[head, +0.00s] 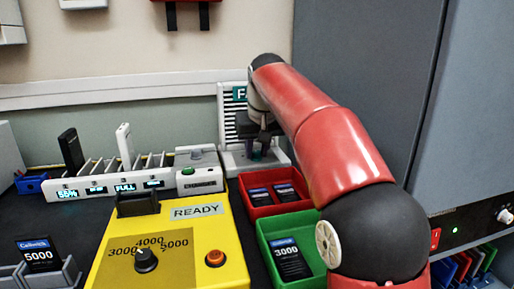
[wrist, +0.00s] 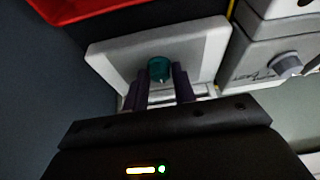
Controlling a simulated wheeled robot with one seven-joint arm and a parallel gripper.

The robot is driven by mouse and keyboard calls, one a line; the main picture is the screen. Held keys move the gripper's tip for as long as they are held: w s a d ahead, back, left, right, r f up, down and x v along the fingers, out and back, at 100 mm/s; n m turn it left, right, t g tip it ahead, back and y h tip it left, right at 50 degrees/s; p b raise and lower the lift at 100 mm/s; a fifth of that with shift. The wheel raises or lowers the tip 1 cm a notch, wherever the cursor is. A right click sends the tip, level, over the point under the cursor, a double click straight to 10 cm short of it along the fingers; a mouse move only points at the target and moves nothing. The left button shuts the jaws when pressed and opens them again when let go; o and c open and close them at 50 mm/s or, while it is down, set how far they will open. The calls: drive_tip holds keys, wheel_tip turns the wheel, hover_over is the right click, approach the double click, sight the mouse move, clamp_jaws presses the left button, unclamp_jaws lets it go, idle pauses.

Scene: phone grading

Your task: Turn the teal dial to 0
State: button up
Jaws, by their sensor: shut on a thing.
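The teal dial (wrist: 159,67) sits on a pale grey base plate (wrist: 110,62) in the wrist view. My gripper (wrist: 160,84) comes down on it, with one dark finger on each side, shut on the dial. In the head view my gripper (head: 258,150) is in front of the white louvred unit with a teal label (head: 238,95), and the dial is mostly hidden there by the fingers. No scale mark or pointer of the dial can be read in either view.
A red bin (head: 246,206) and a green bin (head: 276,268) with dark cards stand close below my arm. A yellow box (head: 195,235) reading READY, with a black knob (head: 146,260), stands left. A grey cabinet (head: 370,60) is at the right.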

drive_tip(key=shift+r, duration=0.1)
drive_tip(key=n+y+p, duration=0.1)
drive_tip(key=n+p, duration=0.1)
drive_tip(key=n, duration=0.1)
drive_tip(key=shift+d, duration=0.15)
drive_tip(key=n+g+y, duration=0.1)
drive_tip(key=n, duration=0.2)
drive_tip(key=shift+w+p, duration=0.15)
drive_tip(key=shift+p, duration=0.25)
drive_tip(key=shift+n+g+y, duration=0.3)
drive_tip(key=shift+n+y, duration=0.1)
drive_tip(key=shift+n, duration=0.9)
drive_tip(key=o, duration=1)
drive_tip(key=shift+c, duration=0.2)
drive_tip(key=shift+d, duration=0.1)
